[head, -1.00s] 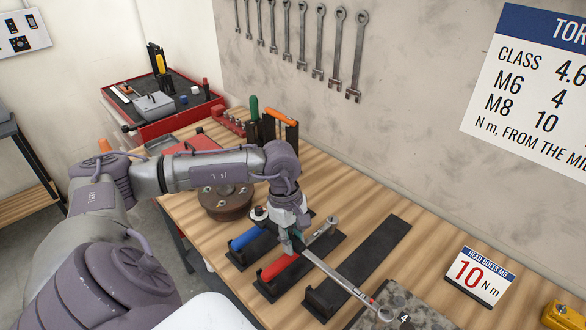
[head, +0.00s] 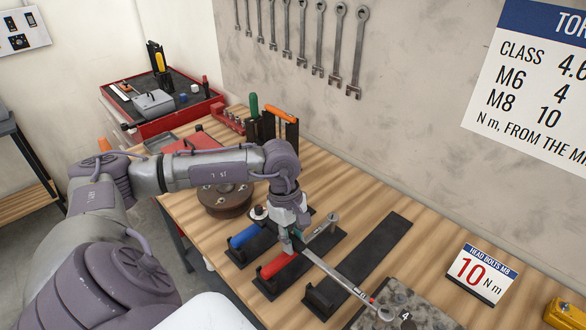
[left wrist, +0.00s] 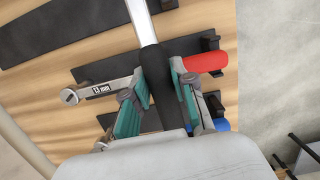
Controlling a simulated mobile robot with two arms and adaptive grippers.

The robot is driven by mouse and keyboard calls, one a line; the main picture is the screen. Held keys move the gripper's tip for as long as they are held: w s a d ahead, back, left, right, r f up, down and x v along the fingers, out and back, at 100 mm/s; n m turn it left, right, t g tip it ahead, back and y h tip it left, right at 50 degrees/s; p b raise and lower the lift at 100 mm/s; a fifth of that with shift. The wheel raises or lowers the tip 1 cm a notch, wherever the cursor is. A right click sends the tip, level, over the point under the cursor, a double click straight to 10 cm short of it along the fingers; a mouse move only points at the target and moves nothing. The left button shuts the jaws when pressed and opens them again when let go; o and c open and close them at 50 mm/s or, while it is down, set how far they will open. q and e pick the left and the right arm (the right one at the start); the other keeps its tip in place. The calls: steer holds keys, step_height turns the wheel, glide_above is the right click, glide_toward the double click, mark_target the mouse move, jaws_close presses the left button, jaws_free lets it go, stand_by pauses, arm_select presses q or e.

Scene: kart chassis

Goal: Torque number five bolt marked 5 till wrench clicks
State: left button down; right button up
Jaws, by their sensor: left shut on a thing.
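My left gripper (head: 291,243) is shut on the black handle of a torque wrench; the handle (left wrist: 155,88) shows between its teal finger pads in the left wrist view. The wrench's silver shaft (head: 340,279) runs down to the right. Its head (head: 385,312) is at a bolt at the left of a dark metal plate (head: 432,312). I cannot tell whether it is seated on the bolt. A label reading 4 is beside the head. The plate is cut off by the lower edge, and no mark 5 can be read. My right gripper is not in view.
A red-handled wrench (head: 278,265) and a blue-handled wrench (head: 244,236) lie in black holders beside the gripper. An empty black holder (head: 383,245) is to the right. A sign (head: 480,275) reads 10 Nm. A brown round part (head: 225,199) sits behind the arm.

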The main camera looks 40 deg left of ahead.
arm_select(q)
steer(key=shift+f+b, duration=0.4)
steer(key=shift+b, duration=0.1)
